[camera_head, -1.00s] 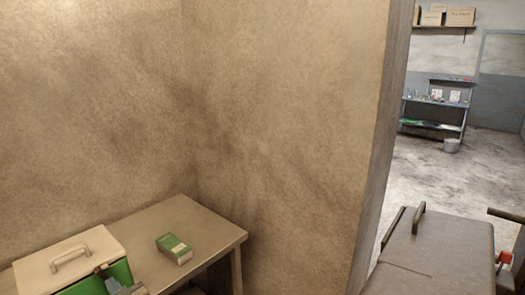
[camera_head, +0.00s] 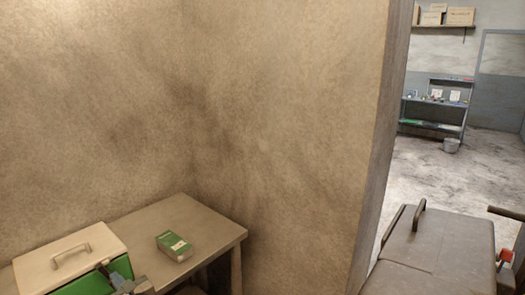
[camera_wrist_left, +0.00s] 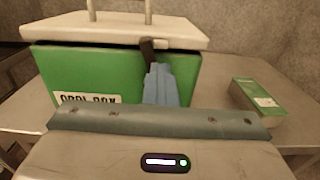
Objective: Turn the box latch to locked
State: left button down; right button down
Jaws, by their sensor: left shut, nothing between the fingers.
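The green box (camera_head: 92,284) with a cream lid (camera_head: 68,258) and a lid handle stands on the table at the lower left. It also fills the upper part of the left wrist view (camera_wrist_left: 95,68), with a partly covered label on its front. A dark latch lever (camera_wrist_left: 147,50) stands near upright at the lid's front edge. My left gripper (camera_wrist_left: 158,75) is shut and empty in front of the box. Its blue-grey fingertips are at the lever's lower end; I cannot tell whether they touch. In the head view the left gripper (camera_head: 122,282) is at the box's front right.
A small green carton (camera_head: 174,246) lies on the table (camera_head: 205,226) right of the box. Walls close in behind the table. A brown case-like surface with a handle (camera_head: 433,245) is at the lower right.

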pick_arm(q)
jog(key=shift+f, duration=0.1)
jog(key=v, duration=0.5)
jog(key=shift+s+d+r, duration=0.2)
jog(key=shift+d+r, duration=0.15)
jog(key=shift+d, duration=0.05)
